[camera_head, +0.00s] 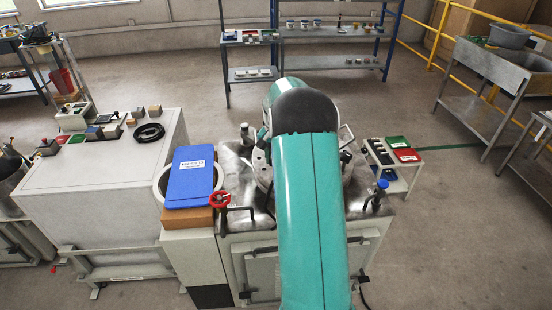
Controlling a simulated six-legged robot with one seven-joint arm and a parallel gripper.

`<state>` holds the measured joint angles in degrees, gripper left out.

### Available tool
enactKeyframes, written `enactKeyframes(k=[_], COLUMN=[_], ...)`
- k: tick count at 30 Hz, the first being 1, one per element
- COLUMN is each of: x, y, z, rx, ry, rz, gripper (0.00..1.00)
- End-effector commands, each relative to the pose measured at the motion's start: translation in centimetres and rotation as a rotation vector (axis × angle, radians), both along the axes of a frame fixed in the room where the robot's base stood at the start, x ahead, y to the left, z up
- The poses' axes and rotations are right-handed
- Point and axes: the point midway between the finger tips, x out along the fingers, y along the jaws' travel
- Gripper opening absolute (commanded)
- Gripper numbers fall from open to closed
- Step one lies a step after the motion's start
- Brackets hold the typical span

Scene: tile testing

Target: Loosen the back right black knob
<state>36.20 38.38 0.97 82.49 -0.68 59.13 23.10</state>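The metal-topped machine (236,170) stands in the middle. My own teal arm reaches over it and covers much of its top. At the machine's back right, beside my arm, a dark knob (346,156) with a pale curved bar shows partly. Its fine shape is too small to tell. Another dark upright knob (245,131) stands at the back left. My gripper is hidden behind my arm.
A pale cabinet (95,175) with small blocks and a black ring stands further left. A small cart (398,178) with red and green trays is at the right. Shelves (330,62) stand behind.

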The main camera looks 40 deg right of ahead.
Motion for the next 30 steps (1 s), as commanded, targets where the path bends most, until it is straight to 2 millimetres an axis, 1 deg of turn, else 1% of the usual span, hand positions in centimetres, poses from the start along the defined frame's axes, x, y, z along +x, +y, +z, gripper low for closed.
enactKeyframes(k=[6,15,21,30], x=[0.05,0.07,0.07,0.07], y=[0.00,0.01,0.01,0.01], z=[0.14,0.15,0.16,0.17], rx=[-0.001,-0.001,-0.001,-0.002], ry=[-0.002,-0.002,-0.002,-0.001], rz=[0.187,0.365,0.419,0.433], gripper=[0.16,0.16,0.16,0.16])
